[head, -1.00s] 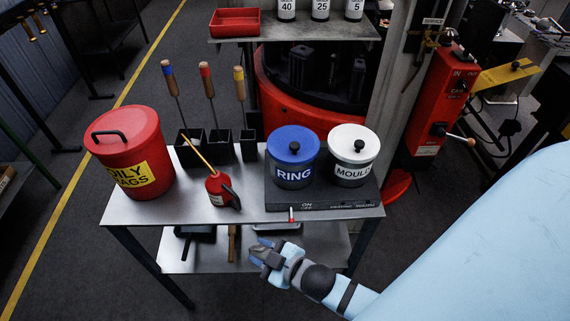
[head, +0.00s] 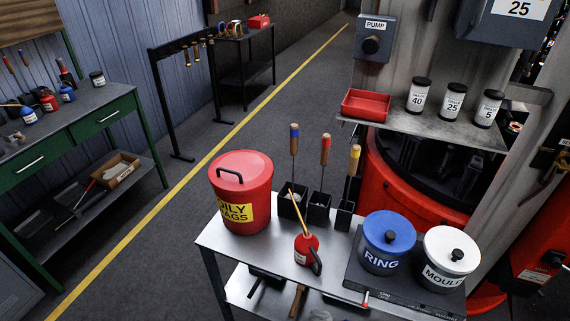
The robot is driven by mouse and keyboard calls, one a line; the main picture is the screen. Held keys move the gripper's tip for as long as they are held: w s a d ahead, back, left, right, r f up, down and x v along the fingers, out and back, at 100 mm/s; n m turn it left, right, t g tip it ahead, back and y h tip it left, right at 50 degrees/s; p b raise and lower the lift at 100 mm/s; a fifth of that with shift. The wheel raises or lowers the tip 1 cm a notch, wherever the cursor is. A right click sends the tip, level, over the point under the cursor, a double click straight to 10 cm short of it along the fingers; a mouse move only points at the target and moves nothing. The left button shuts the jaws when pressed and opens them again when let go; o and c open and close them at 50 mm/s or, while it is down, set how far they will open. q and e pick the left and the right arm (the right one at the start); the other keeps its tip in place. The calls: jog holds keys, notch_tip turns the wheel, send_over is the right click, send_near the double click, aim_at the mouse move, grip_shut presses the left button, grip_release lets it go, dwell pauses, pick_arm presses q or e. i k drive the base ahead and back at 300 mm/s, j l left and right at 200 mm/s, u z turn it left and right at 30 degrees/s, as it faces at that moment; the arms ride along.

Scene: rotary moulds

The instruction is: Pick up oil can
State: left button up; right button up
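The oil can (head: 306,249) is a small red can with a long tan spout tilted up to the left, a pale label and a dark handle on its right. It stands upright near the front of the metal table (head: 228,240), right of the red OILY RAGS bin (head: 240,190). Nothing is holding it. My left gripper is out of view.
Black holders (head: 319,210) with upright wooden-handled tools stand behind the can. A hot plate (head: 405,293) with blue RING (head: 382,261) and white MOULD (head: 437,280) pots is to its right. A green bench (head: 90,115) with bottles stands at the left.

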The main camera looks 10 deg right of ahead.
aim_at(305, 244)
jog(key=i+j+u, duration=0.2)
jog(key=j+u, duration=0.3)
jog(key=i+j+u, duration=0.25)
jog(key=j+u, duration=0.25)
jog(key=i+j+u, duration=0.25)
jog(key=u, duration=0.25)
jog(key=i+j+z, duration=0.1)
jog(key=i+z, duration=0.35)
jog(key=i+j+z, duration=0.45)
jog(key=i, duration=0.15)
jog(key=i+z, duration=0.1)
jog(key=z, duration=0.35)
jog(key=i+z, duration=0.1)
jog(key=z, duration=0.35)
jog(key=i+z, duration=0.15)
jog(key=z, duration=0.3)
jog(key=i+z, duration=0.1)
jog(key=z, duration=0.35)
jog(key=i+z, duration=0.25)
jog(key=z, duration=0.25)
jog(key=i+j+z, duration=0.2)
jog(key=z, duration=0.25)
